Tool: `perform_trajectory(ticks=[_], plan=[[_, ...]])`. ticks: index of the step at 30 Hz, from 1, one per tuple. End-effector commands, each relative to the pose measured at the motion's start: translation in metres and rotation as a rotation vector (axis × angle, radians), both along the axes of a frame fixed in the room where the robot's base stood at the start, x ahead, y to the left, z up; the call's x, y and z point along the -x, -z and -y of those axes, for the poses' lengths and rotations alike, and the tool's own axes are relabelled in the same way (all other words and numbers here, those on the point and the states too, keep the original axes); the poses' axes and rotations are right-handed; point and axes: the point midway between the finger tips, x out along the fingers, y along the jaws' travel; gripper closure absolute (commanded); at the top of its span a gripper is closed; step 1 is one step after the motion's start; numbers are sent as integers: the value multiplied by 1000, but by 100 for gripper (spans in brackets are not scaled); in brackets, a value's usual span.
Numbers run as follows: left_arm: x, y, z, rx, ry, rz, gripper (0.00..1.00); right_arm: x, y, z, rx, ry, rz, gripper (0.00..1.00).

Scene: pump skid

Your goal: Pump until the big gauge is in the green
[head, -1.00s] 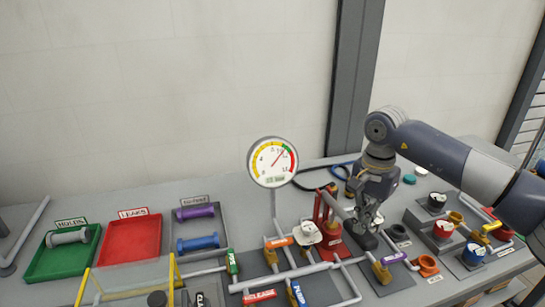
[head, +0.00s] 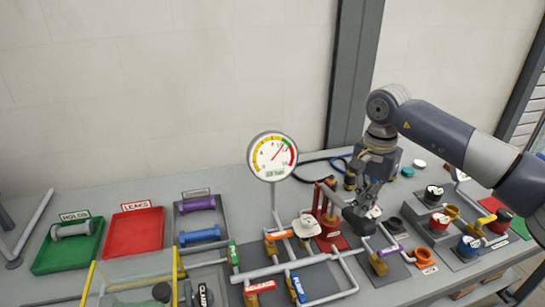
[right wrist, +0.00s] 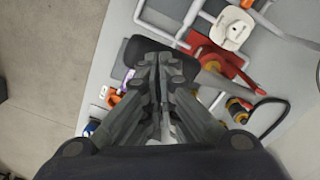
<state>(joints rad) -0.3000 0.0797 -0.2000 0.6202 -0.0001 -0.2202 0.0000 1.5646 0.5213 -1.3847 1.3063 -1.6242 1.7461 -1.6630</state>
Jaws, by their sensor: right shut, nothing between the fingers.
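The big gauge (head: 272,157) stands upright on a pipe; its needle points up and to the right, near the green part of the scale. The red hand pump (head: 328,222) stands right of it, with a lever ending in a black pad (head: 359,221). My right gripper (head: 365,206) is shut and empty, its fingers pointing down close above the pad. In the right wrist view my right gripper (right wrist: 158,68) hides part of the pad (right wrist: 135,47); I cannot tell whether they touch. My left gripper is out of view.
A release valve (head: 258,288) and a blue-handled pump valve (head: 297,288) sit on pipes in front. Trays, one green (head: 68,247) and one red (head: 134,232), lie left. Small gauges and fittings (head: 440,222) crowd the right side.

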Motion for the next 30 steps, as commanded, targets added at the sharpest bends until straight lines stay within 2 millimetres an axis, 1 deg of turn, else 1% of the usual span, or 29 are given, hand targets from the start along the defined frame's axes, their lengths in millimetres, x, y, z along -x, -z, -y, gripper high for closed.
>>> perform_trajectory(ticks=[5,15,18,27,29,30], plan=[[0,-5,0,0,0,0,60,0,-8,0,0,0,1,100],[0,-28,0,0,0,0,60,0,-42,0,0,0,0,100],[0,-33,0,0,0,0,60,0,-49,0,0,0,0,100],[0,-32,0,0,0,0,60,0,-50,0,0,0,0,100],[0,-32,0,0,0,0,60,1,-48,-3,-9,-1,-1,100],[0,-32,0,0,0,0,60,2,-45,-9,-25,-3,-2,100]])
